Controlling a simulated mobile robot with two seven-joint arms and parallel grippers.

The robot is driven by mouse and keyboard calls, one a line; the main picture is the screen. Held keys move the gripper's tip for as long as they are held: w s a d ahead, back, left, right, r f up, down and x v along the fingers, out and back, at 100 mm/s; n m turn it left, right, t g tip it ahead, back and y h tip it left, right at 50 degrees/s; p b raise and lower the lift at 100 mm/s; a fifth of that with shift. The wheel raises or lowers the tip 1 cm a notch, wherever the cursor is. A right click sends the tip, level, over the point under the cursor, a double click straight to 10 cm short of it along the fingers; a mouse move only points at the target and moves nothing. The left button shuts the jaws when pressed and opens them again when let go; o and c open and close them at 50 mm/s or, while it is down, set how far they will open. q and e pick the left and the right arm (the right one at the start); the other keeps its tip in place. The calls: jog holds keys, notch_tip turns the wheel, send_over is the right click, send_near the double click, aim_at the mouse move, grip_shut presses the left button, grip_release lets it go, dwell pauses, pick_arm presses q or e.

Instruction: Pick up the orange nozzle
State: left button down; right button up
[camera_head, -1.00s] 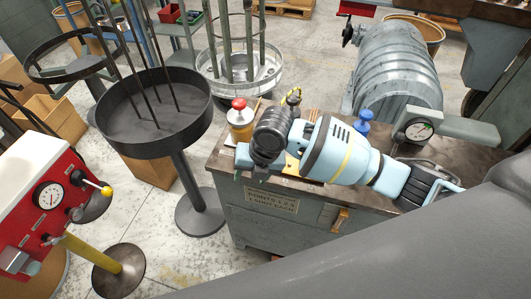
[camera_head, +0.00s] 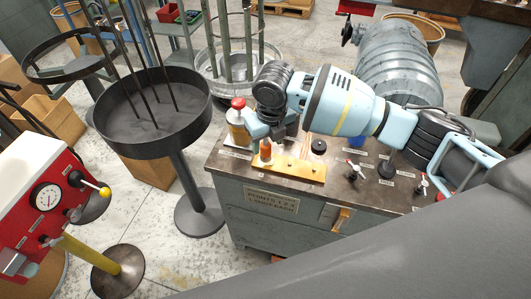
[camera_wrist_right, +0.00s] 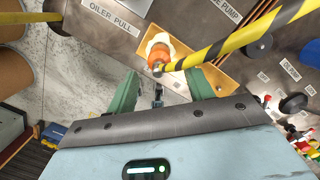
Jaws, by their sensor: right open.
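The orange nozzle (camera_head: 265,148) stands upright at the left end of a brass-coloured tray (camera_head: 292,172) on the machine's dark top. In the right wrist view the orange nozzle (camera_wrist_right: 160,54), with a pale collar, lies just beyond the fingertips. My right gripper (camera_head: 268,131) is close above the nozzle in the head view, its fingers partly hidden by the wrist. My left gripper is not in view.
A black knob (camera_head: 319,147) and small red-handled valves (camera_head: 421,187) are to the right. A yellow-black striped bar (camera_wrist_right: 245,35) crosses beside the nozzle in the wrist view.

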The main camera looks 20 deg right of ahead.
aim_at(266, 144)
jog(key=shift+w+a+f, duration=0.1)
jog(key=shift+w+f, duration=0.15)
jog(key=shift+f, duration=0.6)
jog(key=shift+w+d+f, duration=0.1)
jog(key=shift+w+f, duration=0.15)
jog(key=shift+f, duration=0.55)
jog(key=shift+w+a+f, duration=0.1)
jog(key=shift+w+f, duration=0.15)
jog(key=shift+f, duration=0.6)
jog(key=shift+c, duration=0.2)
grip_shut()
jog(key=shift+r, duration=0.2)
